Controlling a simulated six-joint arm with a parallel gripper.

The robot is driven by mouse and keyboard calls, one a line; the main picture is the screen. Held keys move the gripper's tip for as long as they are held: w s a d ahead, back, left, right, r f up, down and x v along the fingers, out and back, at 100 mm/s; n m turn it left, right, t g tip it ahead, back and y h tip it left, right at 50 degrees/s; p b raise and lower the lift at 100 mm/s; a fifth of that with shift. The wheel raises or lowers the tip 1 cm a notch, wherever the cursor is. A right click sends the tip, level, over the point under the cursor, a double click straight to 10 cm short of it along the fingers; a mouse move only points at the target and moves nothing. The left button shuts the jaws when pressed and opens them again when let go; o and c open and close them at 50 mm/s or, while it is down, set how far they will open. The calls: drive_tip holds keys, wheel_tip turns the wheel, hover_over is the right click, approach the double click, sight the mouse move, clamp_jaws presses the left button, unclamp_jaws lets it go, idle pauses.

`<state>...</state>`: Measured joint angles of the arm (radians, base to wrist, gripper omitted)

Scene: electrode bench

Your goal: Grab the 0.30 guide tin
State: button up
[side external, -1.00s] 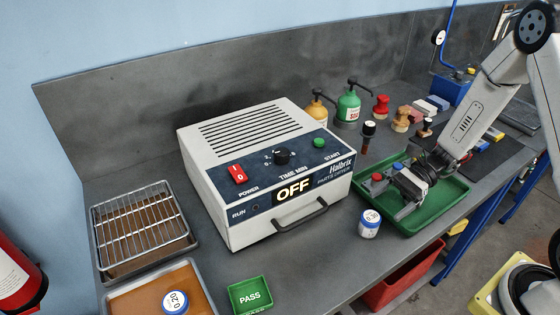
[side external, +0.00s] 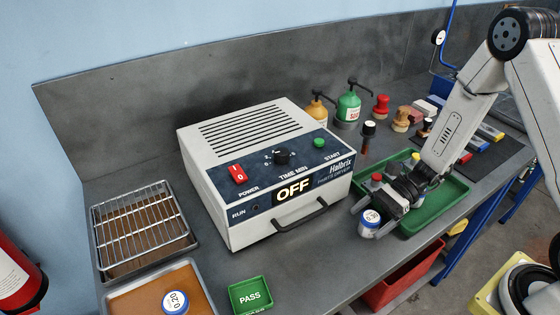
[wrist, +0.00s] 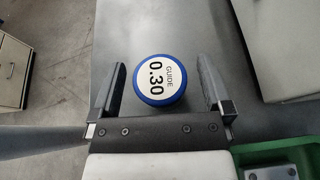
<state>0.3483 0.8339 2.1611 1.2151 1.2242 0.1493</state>
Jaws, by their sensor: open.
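The 0.30 guide tin (wrist: 159,80) has a blue rim and a white lid label reading "GUIDE 0.30". It stands on the grey bench, and in the side view it (side external: 369,222) is in front of the dryer's right corner, beside the green tray. My gripper (wrist: 160,88) is open, with one finger on each side of the tin in the wrist view. Gaps show between the tin and both fingers there. In the side view my gripper (side external: 376,212) is right at the tin and partly covers it.
The parts dryer (side external: 270,170), reading OFF, stands left of the tin. The green tray (side external: 452,200) lies to the right under my arm. A 0.20 tin (side external: 175,301) sits in a brown-lined tray at front left, near a green PASS tray (side external: 240,307). A red bin (side external: 400,285) is below the bench edge.

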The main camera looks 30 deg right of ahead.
sight(372, 216)
idle(0.4)
clamp_jaws()
drive_tip(key=shift+r, duration=0.2)
drive_tip(key=shift+r, duration=4.85)
